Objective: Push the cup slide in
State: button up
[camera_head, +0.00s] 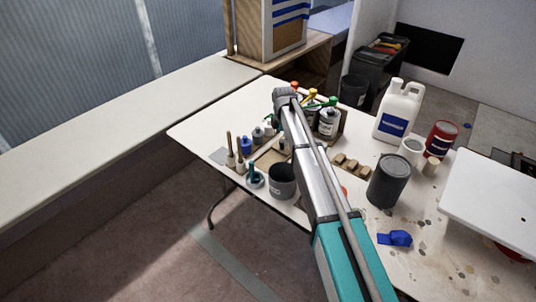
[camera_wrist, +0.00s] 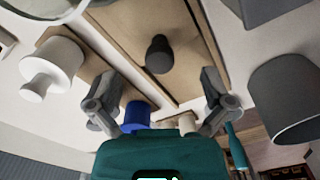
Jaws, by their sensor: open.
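In the wrist view a long wooden piece (camera_wrist: 125,45) with raised edges, probably the cup slide, carries a dark knob (camera_wrist: 160,54). My gripper (camera_wrist: 160,98) is open, with one finger on each side of the picture below the knob. Nothing is held between the fingers, and the knob appears apart from them. In the head view a wooden tray (camera_head: 265,160) shows partly on the table left of my arm. How far the slide stands out cannot be told.
A dark grey cup (camera_wrist: 290,100) stands close on the right in the wrist view; a white knobbed piece (camera_wrist: 50,70) and a blue piece (camera_wrist: 137,113) are left. On the table (camera_head: 240,110) stand a grey pot (camera_head: 282,186), a dark can (camera_head: 389,182) and a white jug (camera_head: 398,112).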

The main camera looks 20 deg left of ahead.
jog(key=shift+r+p, duration=1.8)
jog(key=shift+r, duration=0.25)
jog(key=shift+s, duration=0.1)
jog(key=shift+s+d, duration=0.15)
jog(key=shift+d, duration=0.2)
jog(key=s+d+r+m+p, duration=0.2)
jog(key=s+d+m, duration=1)
jog(key=d, duration=0.6)
jog(key=s+d+r+m+p, duration=0.3)
jog(key=s+d+m, duration=1)
jog(key=s+d, duration=0.3)
jog(key=d, duration=0.3)
jog(key=shift+r+p, duration=0.35)
